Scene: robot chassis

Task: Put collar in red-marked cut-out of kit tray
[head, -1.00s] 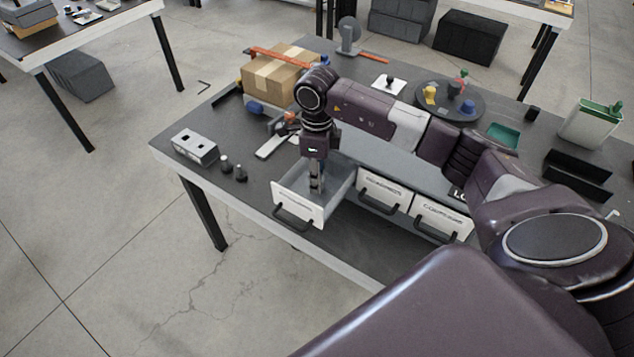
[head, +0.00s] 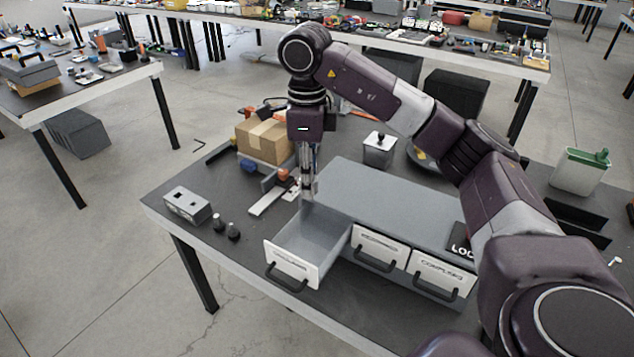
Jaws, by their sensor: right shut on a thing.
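My right gripper (head: 308,192) points straight down above the back left corner of the open drawer (head: 291,266). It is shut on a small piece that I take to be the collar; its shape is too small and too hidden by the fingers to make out. The drawer's visible floor looks empty. I cannot clearly pick out the kit tray or a red-marked cut-out. My left gripper is not in view.
Two shut drawers (head: 380,248) sit right of the open one in the grey cabinet. A cardboard box (head: 265,140) stands behind left. A grey block with two holes (head: 187,205) and two dark knobs (head: 226,229) are at the left. The table's front left is mostly clear.

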